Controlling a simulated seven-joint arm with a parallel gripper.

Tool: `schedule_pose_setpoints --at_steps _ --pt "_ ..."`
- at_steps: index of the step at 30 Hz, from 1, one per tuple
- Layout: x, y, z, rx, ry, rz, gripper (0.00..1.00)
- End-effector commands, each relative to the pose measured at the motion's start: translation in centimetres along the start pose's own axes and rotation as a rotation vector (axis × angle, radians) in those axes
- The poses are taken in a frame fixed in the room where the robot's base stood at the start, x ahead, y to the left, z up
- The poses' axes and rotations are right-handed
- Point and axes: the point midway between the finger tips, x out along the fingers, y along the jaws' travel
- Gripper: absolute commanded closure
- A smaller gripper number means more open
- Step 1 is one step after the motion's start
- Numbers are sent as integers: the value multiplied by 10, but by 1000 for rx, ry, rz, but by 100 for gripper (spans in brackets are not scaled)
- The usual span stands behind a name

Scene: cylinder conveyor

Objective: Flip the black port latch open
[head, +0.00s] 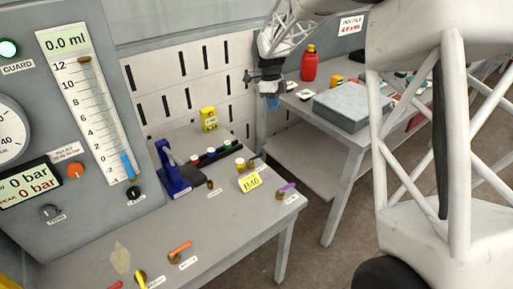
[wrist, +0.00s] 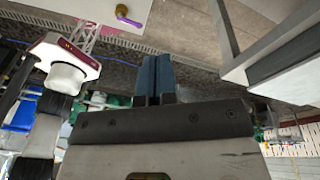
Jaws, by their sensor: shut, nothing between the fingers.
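My gripper (head: 272,103) hangs over the far table region in the head view, beyond and well apart from the near bench. Its two blue fingers (wrist: 156,75) are side by side and shut, with nothing between them in the wrist view. A small dark fitting (head: 210,184) with a label stands on the near bench; it may be the black port latch, but it is too small to tell its position. Levers in other colours are clearer: purple (head: 287,188), orange (head: 181,249) and yellow (head: 140,279). The purple lever also shows in the wrist view (wrist: 130,18).
A blue stand (head: 175,178) and a rack of capped vials (head: 212,155) sit on the near bench. A yellow tag reading B40 (head: 250,182) stands near its right edge. A grey box (head: 350,106) and a red bottle (head: 309,64) stand on the far table. A gauge panel (head: 60,215) rises at left.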

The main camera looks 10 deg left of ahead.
Motion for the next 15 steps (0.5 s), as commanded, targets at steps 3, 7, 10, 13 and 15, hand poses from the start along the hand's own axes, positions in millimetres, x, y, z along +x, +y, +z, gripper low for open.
schedule_pose_setpoints --at_steps 3,7,10,13,15 --pt "13 -12 24 71 15 10 100" --pt "26 -24 46 154 30 18 100" --pt "38 -32 65 217 43 23 100" --pt "50 -40 83 281 57 27 100" --pt "59 -45 95 325 67 31 100"
